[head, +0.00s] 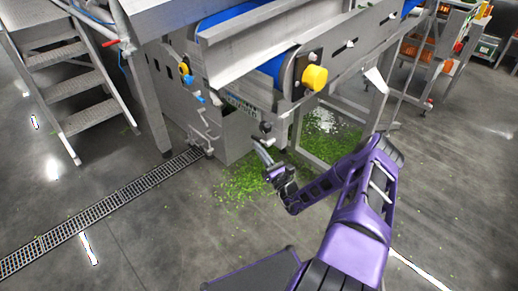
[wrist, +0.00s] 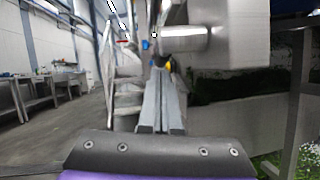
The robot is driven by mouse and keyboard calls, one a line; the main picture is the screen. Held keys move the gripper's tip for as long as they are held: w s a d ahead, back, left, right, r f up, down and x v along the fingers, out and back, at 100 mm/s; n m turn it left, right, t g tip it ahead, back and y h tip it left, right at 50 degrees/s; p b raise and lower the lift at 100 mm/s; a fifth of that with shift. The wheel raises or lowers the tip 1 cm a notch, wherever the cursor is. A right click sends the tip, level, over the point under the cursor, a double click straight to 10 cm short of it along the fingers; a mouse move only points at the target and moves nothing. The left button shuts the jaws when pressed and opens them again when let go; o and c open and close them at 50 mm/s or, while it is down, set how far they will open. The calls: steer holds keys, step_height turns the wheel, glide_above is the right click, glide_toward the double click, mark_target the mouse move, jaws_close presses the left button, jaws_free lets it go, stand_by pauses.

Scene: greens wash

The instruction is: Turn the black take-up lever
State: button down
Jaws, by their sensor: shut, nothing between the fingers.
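My gripper (head: 262,151) reaches in low beside the steel conveyor machine, its two grey fingers together and empty. They also show closed in the wrist view (wrist: 160,75), pointing away from the camera. A small black part (head: 265,127) sits on the machine's frame just above the fingertips in the head view; it may be the take-up lever, but it is too small to be sure. I cannot tell whether the fingers touch it. In the wrist view a blurred steel cylinder (wrist: 185,38) lies just above and right of the fingertips, and no lever is clear.
A yellow cap (head: 314,77) sticks out at the blue belt's end, above my arm. Shredded greens (head: 245,180) litter the floor beneath. Steel steps (head: 72,85) and a floor drain grate (head: 95,217) are at left. The foreground floor at left is open.

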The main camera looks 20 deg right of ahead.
steer(key=s+d+f, duration=0.1)
steer(key=s+f, duration=0.8)
steer(key=s+d+r+n+g+y+p, duration=0.1)
steer(key=d+r+n+g+y, duration=0.2)
steer(key=d+r+n+g, duration=0.3)
steer(key=w+a+r+t, duration=0.1)
steer(key=w+a+r, duration=0.2)
steer(key=w, duration=0.6)
steer(key=shift+w+a+r+n+b, duration=0.25)
steer(key=shift+a+r+n+b, duration=0.15)
steer(key=shift+a, duration=0.8)
